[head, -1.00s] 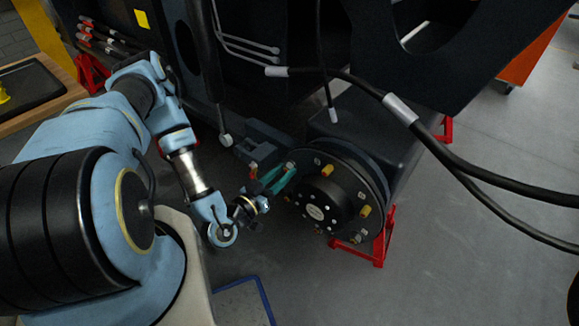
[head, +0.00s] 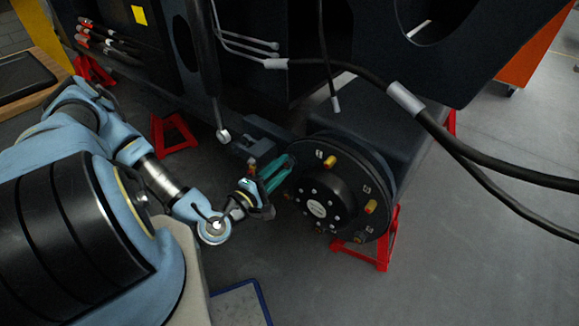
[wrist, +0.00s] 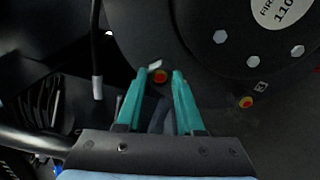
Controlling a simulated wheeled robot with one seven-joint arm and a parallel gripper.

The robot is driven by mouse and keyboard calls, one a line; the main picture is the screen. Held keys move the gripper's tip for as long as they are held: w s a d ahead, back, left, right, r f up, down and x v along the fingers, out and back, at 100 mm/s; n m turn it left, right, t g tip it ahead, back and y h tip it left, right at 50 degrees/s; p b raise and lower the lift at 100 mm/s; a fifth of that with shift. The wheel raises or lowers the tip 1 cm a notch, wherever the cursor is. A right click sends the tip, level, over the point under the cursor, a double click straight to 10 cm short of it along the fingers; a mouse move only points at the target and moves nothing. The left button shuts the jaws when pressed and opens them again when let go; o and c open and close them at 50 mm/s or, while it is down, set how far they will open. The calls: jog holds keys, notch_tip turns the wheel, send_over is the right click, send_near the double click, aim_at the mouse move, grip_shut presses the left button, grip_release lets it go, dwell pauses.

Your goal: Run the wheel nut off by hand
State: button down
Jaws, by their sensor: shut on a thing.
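The wheel hub (head: 318,190) is a dark round flange with a raised black centre, and it also shows in the wrist view (wrist: 215,25). Several orange-yellow capped studs stand around its rim, one near the top (head: 330,162) and one at the right (head: 371,206). My gripper (head: 289,163) reaches the hub's upper left edge with its teal fingers. In the wrist view the fingertips (wrist: 163,74) stand on either side of the wheel nut (wrist: 160,77), which has a red-orange end, and are shut on it. The fingers hide the nut in the head view.
A black cable (head: 450,140) with white sleeves hangs across the right, in front of the chassis. A red stand (head: 383,245) is below the hub, and another (head: 172,133) is at the left. A blue-edged mat (head: 238,305) lies on the floor. Floor at the lower right is clear.

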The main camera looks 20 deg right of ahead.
jog(key=n+b, duration=0.1)
jog(key=n, duration=0.5)
jog(key=shift+s+a, duration=0.1)
jog(key=shift+s, duration=0.05)
jog(key=shift+c, duration=2.3)
grip_release()
jog(key=shift+c, duration=1.1)
jog(key=shift+v, duration=1.05)
